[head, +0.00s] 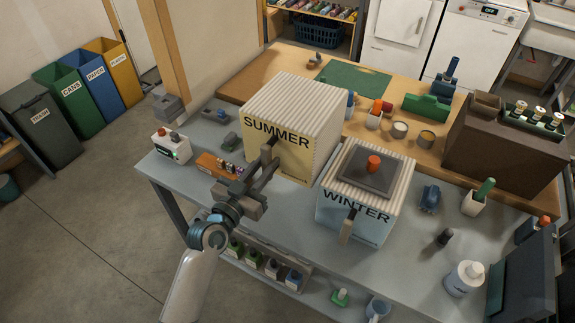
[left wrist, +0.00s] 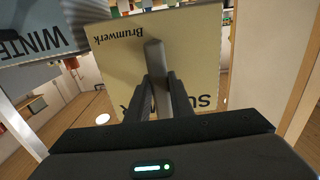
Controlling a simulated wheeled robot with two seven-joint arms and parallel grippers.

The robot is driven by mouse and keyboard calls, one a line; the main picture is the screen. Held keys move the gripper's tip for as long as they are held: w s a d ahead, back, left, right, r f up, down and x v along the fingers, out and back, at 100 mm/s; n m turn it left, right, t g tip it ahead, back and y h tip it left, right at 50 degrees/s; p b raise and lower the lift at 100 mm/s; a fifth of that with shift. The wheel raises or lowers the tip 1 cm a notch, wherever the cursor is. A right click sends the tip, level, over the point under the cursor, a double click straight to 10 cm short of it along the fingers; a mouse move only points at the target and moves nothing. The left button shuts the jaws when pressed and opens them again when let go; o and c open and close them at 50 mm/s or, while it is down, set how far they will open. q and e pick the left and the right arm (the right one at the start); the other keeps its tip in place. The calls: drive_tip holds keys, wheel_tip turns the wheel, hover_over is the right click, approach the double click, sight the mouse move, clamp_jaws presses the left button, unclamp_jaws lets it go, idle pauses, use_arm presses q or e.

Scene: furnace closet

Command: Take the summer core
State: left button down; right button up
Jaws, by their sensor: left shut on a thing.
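The summer core (head: 311,112) is a large pleated block with a yellow front marked SUMMER, at the middle of the head view. Its yellow front fills much of the left wrist view (left wrist: 200,45), where the lettering is upside down. My left gripper (head: 268,160) is at this front. In the left wrist view its two fingers (left wrist: 160,88) are shut around the grey handle (left wrist: 155,58) on the front. I cannot tell whether the core rests on the bench or is raised. My right gripper is not in view.
The winter core (head: 357,212), with a blue front and a dark plate with an orange knob (head: 374,163) on top, stands close to the right. A white box (head: 171,146) and an orange-brown block (head: 219,165) lie to the left. A brown case (head: 500,145) is far right.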

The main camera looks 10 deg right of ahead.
sight(264, 154)
use_arm(q)
drive_tip(key=shift+r, duration=2.2)
drive_tip(key=shift+r, duration=1.85)
